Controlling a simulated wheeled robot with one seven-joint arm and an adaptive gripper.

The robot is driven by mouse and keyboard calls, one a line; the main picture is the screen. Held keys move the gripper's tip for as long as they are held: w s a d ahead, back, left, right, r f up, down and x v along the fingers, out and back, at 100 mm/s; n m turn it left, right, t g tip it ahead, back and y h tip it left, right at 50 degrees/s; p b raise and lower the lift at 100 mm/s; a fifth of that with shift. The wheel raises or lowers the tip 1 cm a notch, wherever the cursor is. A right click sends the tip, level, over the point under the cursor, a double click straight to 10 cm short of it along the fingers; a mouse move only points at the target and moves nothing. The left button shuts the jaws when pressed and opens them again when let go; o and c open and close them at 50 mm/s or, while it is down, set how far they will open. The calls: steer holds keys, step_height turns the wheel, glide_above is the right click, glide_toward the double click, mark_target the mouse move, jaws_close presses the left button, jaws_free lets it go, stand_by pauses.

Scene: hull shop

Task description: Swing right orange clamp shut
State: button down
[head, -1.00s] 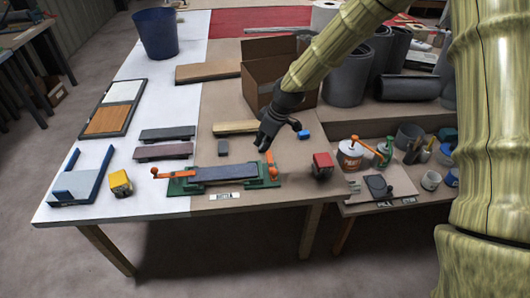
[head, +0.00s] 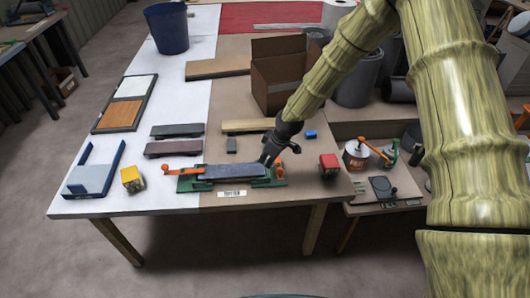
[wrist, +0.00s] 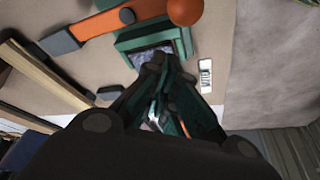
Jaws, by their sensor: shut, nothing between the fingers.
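The green clamp fixture (head: 188,186) lies at the table's front edge with a dark bar (head: 232,171) along it. The right orange clamp (head: 279,170) stands at its right end. In the wrist view, this clamp's orange lever (wrist: 122,34) lies crosswise, pointing away from the bar, with a dark pad on one end and an orange ball on the other. The left orange clamp (head: 182,175) lies along the bar's line, reaching its left end. My gripper (head: 266,162) is shut and empty, fingers pointing down beside the right clamp. Contact cannot be told.
A wooden plank (head: 247,126), a small grey block (head: 231,146) and a blue block (head: 311,134) lie behind. A yellow block (head: 132,179) is at left. An open cardboard box (head: 284,88) stands farther back.

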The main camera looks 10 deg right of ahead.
steer(key=shift+s+d+f+p, duration=0.1)
steer(key=shift+s+d+p, duration=0.25)
steer(key=shift+s+d, duration=0.5)
steer(key=shift+d, duration=0.1)
